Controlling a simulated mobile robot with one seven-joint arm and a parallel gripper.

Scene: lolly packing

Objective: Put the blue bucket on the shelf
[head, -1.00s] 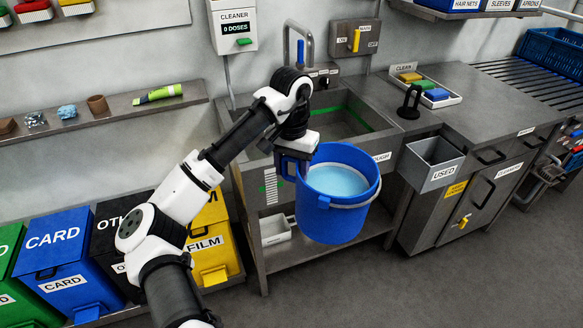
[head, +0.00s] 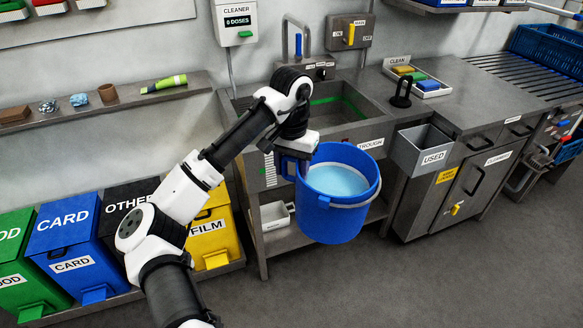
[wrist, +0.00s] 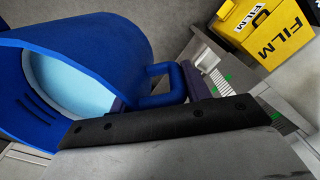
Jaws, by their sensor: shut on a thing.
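The blue bucket (head: 338,212) hangs upright in the air in front of the trough, with light blue liquid inside. My gripper (head: 298,166) is at the bucket's left side, shut on it. In the wrist view the bucket (wrist: 120,45) fills the left side, and its blue side handle (wrist: 165,88) meets the dark gripper fingers (wrist: 185,105). Two shelves show: a wall shelf (head: 150,101) at the left, with small items on it, and a low shelf (head: 300,236) under the trough, partly hidden by the bucket. The pictures do not tell which is meant.
The trough (head: 335,112) stands behind the bucket. A grey USED bin (head: 422,152) hangs to its right. A white tray (head: 275,222) sits on the low shelf's left side. Pedal bins, including the yellow FILM bin (head: 212,238), line the lower left. The floor at front right is clear.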

